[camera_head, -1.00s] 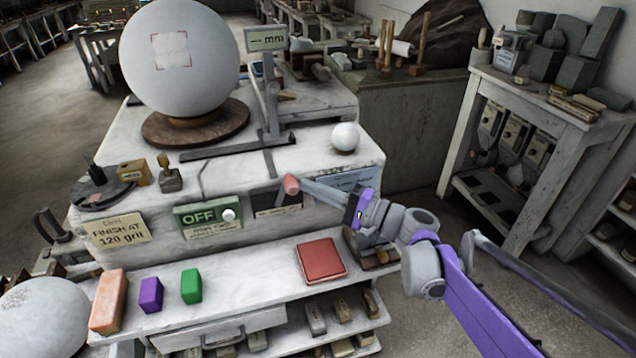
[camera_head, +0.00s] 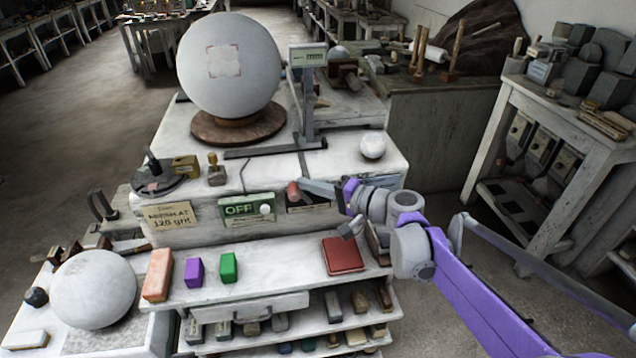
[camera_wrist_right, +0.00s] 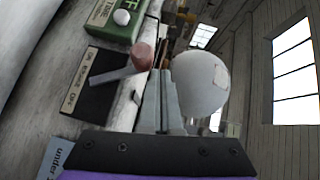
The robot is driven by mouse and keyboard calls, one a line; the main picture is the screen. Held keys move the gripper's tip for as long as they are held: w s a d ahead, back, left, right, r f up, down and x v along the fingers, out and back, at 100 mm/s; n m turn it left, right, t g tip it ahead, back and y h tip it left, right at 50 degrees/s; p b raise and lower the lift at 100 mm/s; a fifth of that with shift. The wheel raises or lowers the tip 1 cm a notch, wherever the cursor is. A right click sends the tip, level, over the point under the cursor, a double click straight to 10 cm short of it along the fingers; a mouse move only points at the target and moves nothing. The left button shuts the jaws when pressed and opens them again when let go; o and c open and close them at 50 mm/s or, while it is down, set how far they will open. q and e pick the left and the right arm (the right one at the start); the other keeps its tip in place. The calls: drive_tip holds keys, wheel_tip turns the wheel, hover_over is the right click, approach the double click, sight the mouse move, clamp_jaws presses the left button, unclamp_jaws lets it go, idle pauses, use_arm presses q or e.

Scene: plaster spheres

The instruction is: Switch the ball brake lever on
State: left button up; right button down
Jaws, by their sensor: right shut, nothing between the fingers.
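The brake lever has a reddish knob (camera_head: 293,191) on the front of the white stone bench. In the right wrist view the knob (camera_wrist_right: 143,55) sits on a grey bar that stands out from a black plate (camera_wrist_right: 85,85) marked with ON, BRAKE and OFF. My right gripper (camera_head: 307,186) is shut and empty, its fingertips right beside the knob. In the right wrist view its closed fingers (camera_wrist_right: 162,82) point just right of the knob; I cannot tell whether they touch it. My left gripper is out of view.
A green OFF sign (camera_head: 247,208) with a white button is left of the lever. A large plaster sphere (camera_head: 228,65) rests on a round brown stand (camera_head: 239,129). A small white ball (camera_head: 373,145) lies on the bench top. A shelf with colored blocks is below.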

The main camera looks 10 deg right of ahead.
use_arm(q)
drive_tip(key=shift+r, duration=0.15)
use_arm(e)
drive_tip(key=shift+s+a+f, duration=0.1)
drive_tip(key=shift+a, duration=0.4)
